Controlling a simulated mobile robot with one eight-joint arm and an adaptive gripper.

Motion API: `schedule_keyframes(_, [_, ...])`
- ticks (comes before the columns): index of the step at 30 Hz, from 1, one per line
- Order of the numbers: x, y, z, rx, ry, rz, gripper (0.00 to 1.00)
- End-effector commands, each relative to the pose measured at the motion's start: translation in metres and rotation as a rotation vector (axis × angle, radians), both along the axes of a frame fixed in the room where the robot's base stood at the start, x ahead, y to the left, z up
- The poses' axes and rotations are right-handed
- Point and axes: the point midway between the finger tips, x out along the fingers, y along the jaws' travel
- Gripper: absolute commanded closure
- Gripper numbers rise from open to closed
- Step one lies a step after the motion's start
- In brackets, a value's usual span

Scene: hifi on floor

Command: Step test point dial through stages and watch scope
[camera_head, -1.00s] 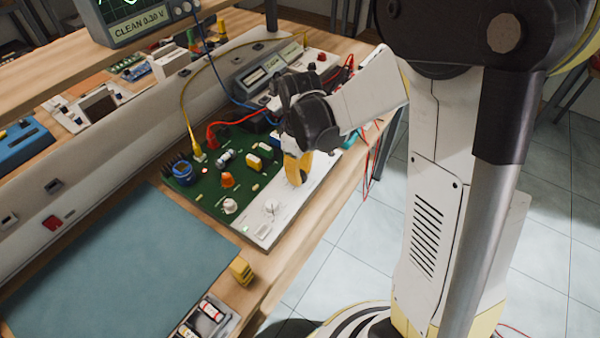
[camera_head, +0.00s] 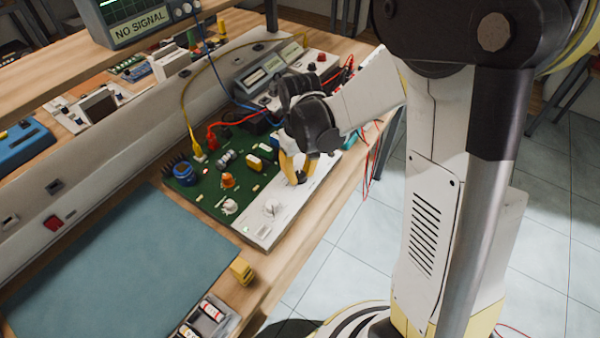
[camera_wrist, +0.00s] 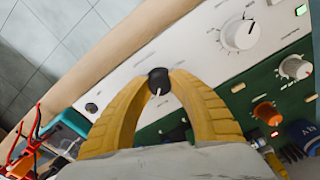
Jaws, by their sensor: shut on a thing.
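My gripper (camera_head: 297,178) reaches down onto the white panel strip (camera_head: 262,226) along the front of the green circuit board (camera_head: 207,197). In the wrist view its yellow fingers (camera_wrist: 158,82) are shut on a small black dial (camera_wrist: 158,78) with a white pointer line. The fingers hide the dial in the head view. The scope (camera_head: 137,30), at the top left of the head view, reads "NO SIGNAL"; only the lower edge of its screen is in view, with no wave visible there.
A larger white knob (camera_wrist: 242,34) sits on the same strip; it also shows in the head view (camera_head: 271,208). Red and yellow cables run behind the board. A blue-grey mat (camera_head: 120,265) lies clear at left, with a small yellow block (camera_head: 241,270) beside it.

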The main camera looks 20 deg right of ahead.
Motion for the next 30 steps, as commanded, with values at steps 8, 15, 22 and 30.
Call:
schedule_keyframes(8, [0.0001, 0.0000, 0.0001, 0.000, 0.000, -0.145, 1.00])
schedule_keyframes(15, [0.0001, 0.0000, 0.0000, 0.000, 0.000, -0.198, 1.00])
schedule_keyframes(22, [0.0001, 0.0001, 0.0000, 0.000, 0.000, -0.207, 1.00])
schedule_keyframes(30, [0.0000, 0.0000, 0.0000, 0.000, 0.000, -0.206, 0.55])
